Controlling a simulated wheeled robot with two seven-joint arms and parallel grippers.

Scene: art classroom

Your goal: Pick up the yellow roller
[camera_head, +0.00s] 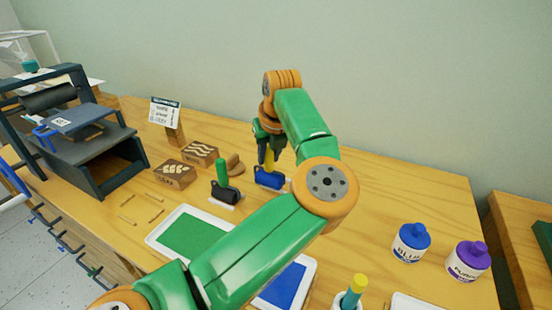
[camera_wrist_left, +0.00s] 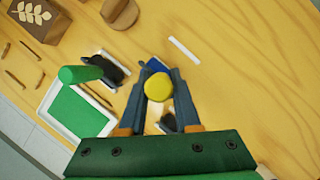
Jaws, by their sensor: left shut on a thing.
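The yellow roller (camera_head: 269,158) stands upright, with a yellow handle above a dark blue roller head, near the middle of the table in the head view. My left gripper (camera_head: 268,151) comes down over it from above and is shut on its handle. In the left wrist view the round yellow handle top of the yellow roller (camera_wrist_left: 158,87) sits between the two fingers of my left gripper (camera_wrist_left: 158,84). Part of the blue head shows beyond the fingertips. I cannot tell whether the head touches the table. My right gripper is not in view.
A green-handled roller (camera_head: 222,171) stands close to the left. Stamp blocks (camera_head: 174,176) lie farther left, before a dark press (camera_head: 85,140). A green ink tray (camera_head: 190,236) and a blue ink tray (camera_head: 283,287) are in front. Blue (camera_head: 411,242) and purple (camera_head: 468,261) bottles stand right.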

